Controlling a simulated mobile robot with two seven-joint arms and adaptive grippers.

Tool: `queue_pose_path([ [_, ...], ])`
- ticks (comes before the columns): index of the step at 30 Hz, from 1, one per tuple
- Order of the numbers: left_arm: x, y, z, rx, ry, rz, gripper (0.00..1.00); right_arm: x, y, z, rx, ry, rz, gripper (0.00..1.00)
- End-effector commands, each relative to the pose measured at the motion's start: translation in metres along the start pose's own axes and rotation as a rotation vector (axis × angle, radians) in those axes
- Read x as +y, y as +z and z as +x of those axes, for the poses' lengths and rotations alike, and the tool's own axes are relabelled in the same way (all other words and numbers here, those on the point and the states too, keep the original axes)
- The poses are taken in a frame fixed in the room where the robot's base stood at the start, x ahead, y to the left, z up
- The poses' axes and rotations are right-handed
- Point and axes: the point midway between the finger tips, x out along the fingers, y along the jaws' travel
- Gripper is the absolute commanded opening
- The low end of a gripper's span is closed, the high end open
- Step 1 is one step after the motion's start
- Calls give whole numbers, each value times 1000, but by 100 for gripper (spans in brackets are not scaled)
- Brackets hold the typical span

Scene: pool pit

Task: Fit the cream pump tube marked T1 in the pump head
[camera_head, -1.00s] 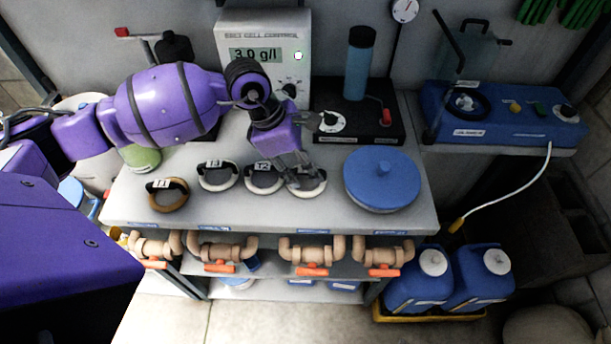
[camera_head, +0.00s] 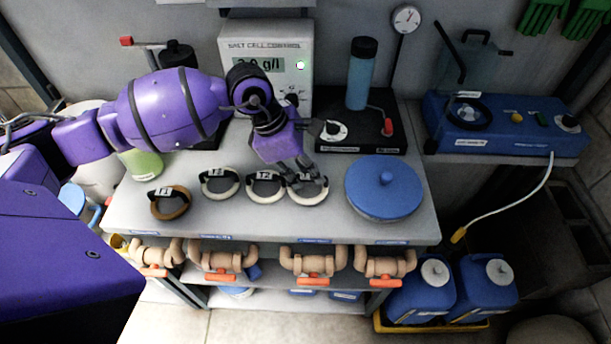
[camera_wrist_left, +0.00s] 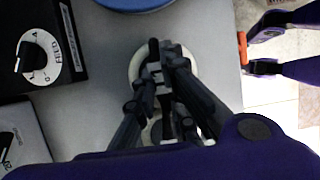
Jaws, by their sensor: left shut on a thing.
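Several ring-shaped pump tubes with black bridges lie in a row on the grey bench. The leftmost is a brown ring (camera_head: 170,203) whose tag looks like T1. Right of it are cream rings, one with a tag that looks like T3 (camera_head: 219,183) and one marked T2 (camera_head: 265,186). My left gripper (camera_head: 308,180) points down at the rightmost cream ring (camera_head: 307,198), shut on it at the bench; the ring also shows behind the fingers in the left wrist view (camera_wrist_left: 136,66). Its tag is mostly hidden. What looks like the pump head (camera_head: 465,110) is on the blue unit at right.
A blue round lid (camera_head: 384,188) lies just right of the gripped ring. A black stirrer base (camera_head: 365,132) with a blue bottle and a salt cell control box (camera_head: 265,50) stand behind. Tan valves (camera_head: 315,262) line the front edge. A white hose hangs from the blue unit (camera_head: 500,135).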

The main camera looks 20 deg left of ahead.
Motion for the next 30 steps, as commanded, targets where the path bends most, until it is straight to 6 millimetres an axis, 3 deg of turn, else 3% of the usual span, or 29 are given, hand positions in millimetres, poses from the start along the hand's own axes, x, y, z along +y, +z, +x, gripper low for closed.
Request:
queue_pose_path([
  [5, -2, 10, -24, 0, 3, 4, 0, 2, 7, 0, -12, 1, -5, 29],
  [14, -56, 34, -78, 1, 2, 7, 0, 5, 13, -1, -21, 2, -17, 29],
  [21, -112, 44, -97, 1, -1, 5, 0, 7, 14, 0, -19, 6, -16, 29],
  [30, -139, 50, -109, 1, 0, 2, 0, 5, 11, 2, -10, 10, -2, 29],
])
